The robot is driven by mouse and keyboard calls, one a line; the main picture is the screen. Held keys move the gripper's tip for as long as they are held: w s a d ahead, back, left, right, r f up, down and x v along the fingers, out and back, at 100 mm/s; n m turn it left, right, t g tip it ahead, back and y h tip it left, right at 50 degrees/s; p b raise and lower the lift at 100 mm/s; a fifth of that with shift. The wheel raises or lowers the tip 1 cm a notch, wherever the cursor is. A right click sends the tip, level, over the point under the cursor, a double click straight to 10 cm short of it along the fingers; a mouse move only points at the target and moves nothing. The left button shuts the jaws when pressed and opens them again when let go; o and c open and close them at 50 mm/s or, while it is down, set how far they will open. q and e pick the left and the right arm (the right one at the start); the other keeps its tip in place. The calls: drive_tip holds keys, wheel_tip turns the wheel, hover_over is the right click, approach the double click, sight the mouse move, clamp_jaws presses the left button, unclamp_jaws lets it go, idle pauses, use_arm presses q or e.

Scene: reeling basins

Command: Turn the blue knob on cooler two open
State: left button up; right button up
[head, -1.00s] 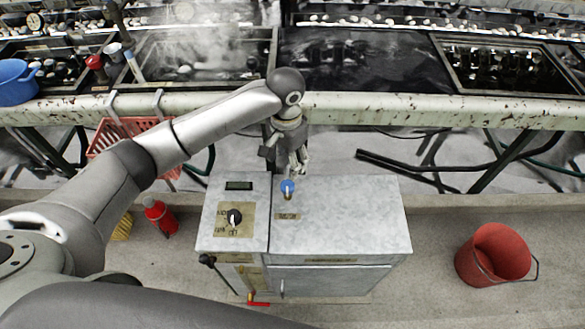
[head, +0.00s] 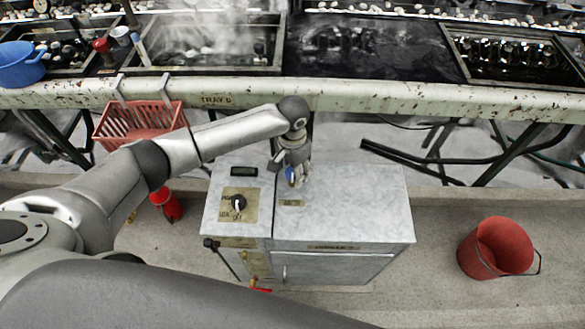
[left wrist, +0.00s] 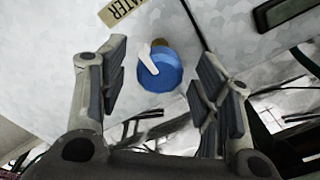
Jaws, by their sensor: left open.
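The cooler (head: 340,205) is a pale grey metal cabinet on the floor below the basins; its front label is too small to read surely. The blue knob (head: 290,174) is on its top, partly hidden by my left gripper (head: 292,168) in the head view. In the left wrist view the blue knob (left wrist: 158,74) shows a white pointer bar, near a label reading "WATER" (left wrist: 122,10). My open left gripper hangs over it, with one finger on each side of it in the picture. I cannot tell any contact. My right gripper is not in view.
A black dial (head: 238,203) and a small display (head: 243,171) are on the cooler's left part. A red basket (head: 140,125) hangs from the basin edge (head: 400,98). A red bucket (head: 496,248) stands right, a red bottle (head: 168,205) left.

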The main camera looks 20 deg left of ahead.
use_arm(q)
drive_tip(key=c, duration=1)
drive_tip(key=shift+r+n+p, duration=0.15)
drive_tip(key=shift+n+p, duration=0.15)
drive_tip(key=shift+p, duration=0.35)
drive_tip(key=shift+c, duration=0.2)
drive_tip(key=n+p, duration=0.7)
drive_tip(key=p, duration=0.2)
drive_tip(key=shift+s+r, duration=0.1)
drive_tip(key=n+p, duration=0.2)
drive_tip(key=n, duration=0.1)
drive_tip(key=shift+p, duration=0.3)
drive_tip(key=n+p, duration=0.1)
drive_tip(key=n, duration=0.1)
drive_tip(key=shift+n+p, duration=0.3)
drive_tip(key=shift+n, duration=0.1)
drive_tip(key=shift+f+n+p, duration=0.2)
drive_tip(key=shift+n+p, duration=0.7)
drive_tip(key=shift+n, duration=1.3)
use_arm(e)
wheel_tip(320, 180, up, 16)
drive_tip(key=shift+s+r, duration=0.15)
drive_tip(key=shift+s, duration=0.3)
